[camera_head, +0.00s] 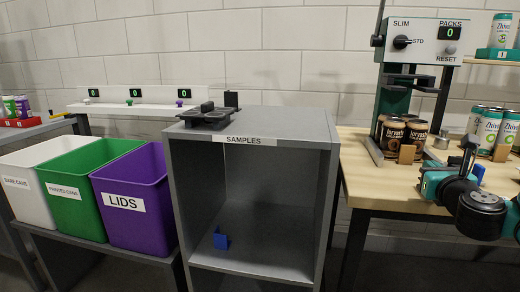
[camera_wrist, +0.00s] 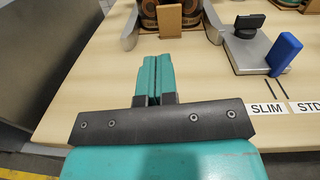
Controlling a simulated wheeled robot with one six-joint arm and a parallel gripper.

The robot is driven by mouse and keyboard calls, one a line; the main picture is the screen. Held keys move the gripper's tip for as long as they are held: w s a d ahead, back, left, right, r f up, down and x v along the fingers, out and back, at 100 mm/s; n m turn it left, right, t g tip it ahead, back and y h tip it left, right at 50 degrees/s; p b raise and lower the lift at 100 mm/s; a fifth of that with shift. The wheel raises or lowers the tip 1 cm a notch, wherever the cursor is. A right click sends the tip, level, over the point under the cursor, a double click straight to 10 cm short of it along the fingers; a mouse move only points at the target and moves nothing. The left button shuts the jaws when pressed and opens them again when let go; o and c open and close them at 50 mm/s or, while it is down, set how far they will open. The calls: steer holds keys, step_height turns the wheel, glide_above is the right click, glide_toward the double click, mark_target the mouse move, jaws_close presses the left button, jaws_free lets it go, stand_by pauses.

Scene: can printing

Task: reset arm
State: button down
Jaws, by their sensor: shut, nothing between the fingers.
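My gripper (camera_wrist: 153,82) is in the wrist view, with its two teal fingers together and nothing between them. It is above the wooden table (camera_wrist: 85,104), apart from the things on it. In the head view my teal and black arm reaches in from the right edge over the table (camera_head: 360,165). The gripper's fingertips are hard to make out there.
The packing machine (camera_head: 425,45) stands at the table's back with brown cans (camera_head: 417,127) at its base. More cans (camera_head: 487,130) stand on the right. A grey SAMPLES cabinet (camera_head: 325,190) is left of the table. White, green and purple bins (camera_head: 135,218) stand farther left.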

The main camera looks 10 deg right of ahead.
steer(key=a+n+y, duration=0.2)
steer(key=a, duration=0.1)
steer(key=w+a+r+n+y, duration=0.1)
steer(key=a+n+y, duration=0.1)
steer(key=a+n, duration=0.1)
steer(key=a+r+n+y, duration=0.1)
steer(key=a+n+y, duration=0.1)
steer(key=a+n, duration=0.1)
steer(key=shift+w+a+r+t, duration=0.1)
steer(key=shift+w+a+t, duration=0.2)
steer(key=shift+a, duration=0.1)
steer(key=s+a+n+g+y, duration=0.3)
steer(key=a+n+g+y, duration=0.1)
steer(key=a+n, duration=0.5)
steer(key=s+a+n+g+y, duration=0.3)
steer(key=s+a+n+y, duration=0.15)
steer(key=a+n, duration=0.5)
steer(key=s+a+f+n+g+h, duration=0.2)
steer(key=s+n+g, duration=0.3)
steer(key=s+n, duration=0.45)
steer(key=s+a+f+n+g+h, duration=0.1)
steer(key=s+a+n+g+h, duration=0.15)
steer(key=s+n+g, duration=0.55)
step_height(320, 180, up, 17)
steer(key=s+n+t+p, duration=0.1)
steer(key=s+t+p, duration=0.1)
steer(key=p, duration=1.5)
steer(key=shift+s+d+f+n+h, duration=0.15)
steer(key=shift+s+d+n+h, duration=0.15)
steer(key=shift+s+d, duration=0.1)
